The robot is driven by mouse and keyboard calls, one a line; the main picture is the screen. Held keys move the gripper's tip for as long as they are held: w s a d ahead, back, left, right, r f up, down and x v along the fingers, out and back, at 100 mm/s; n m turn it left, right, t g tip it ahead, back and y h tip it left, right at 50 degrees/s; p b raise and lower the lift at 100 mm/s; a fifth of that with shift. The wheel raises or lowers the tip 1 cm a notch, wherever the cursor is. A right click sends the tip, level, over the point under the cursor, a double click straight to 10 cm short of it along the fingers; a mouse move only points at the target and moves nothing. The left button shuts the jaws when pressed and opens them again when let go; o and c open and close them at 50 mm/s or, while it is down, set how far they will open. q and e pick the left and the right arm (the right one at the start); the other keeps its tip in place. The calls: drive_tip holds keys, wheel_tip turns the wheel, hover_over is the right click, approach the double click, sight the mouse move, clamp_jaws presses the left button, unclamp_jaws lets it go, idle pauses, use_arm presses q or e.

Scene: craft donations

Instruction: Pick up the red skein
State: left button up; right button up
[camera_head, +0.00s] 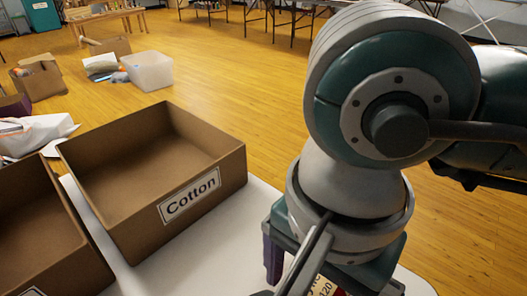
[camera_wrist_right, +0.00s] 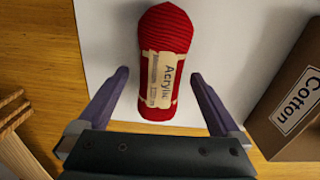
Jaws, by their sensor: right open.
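The red skein (camera_wrist_right: 165,55) lies on the white tabletop (camera_wrist_right: 228,35) in the right wrist view, its long side running up and down the picture. It has a cream label reading "Acrylic". My right gripper (camera_wrist_right: 159,76) is open, with one purple finger on each side of the skein's lower half and visible gaps to both. In the head view my right arm hides most of the skein; a piece of cream label (camera_head: 322,287) shows below the gripper. My left gripper is not in view.
A cardboard box marked "Cotton" (camera_head: 190,198) stands on the table left of my right arm; it also shows at the right of the wrist view (camera_wrist_right: 290,112). Another open box (camera_head: 40,235) is at the far left. Bags and boxes lie on the wooden floor beyond.

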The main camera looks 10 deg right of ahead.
drive_tip(key=shift+f, duration=0.65)
drive_tip(key=c, duration=1.3)
drive_tip(key=shift+r, duration=0.1)
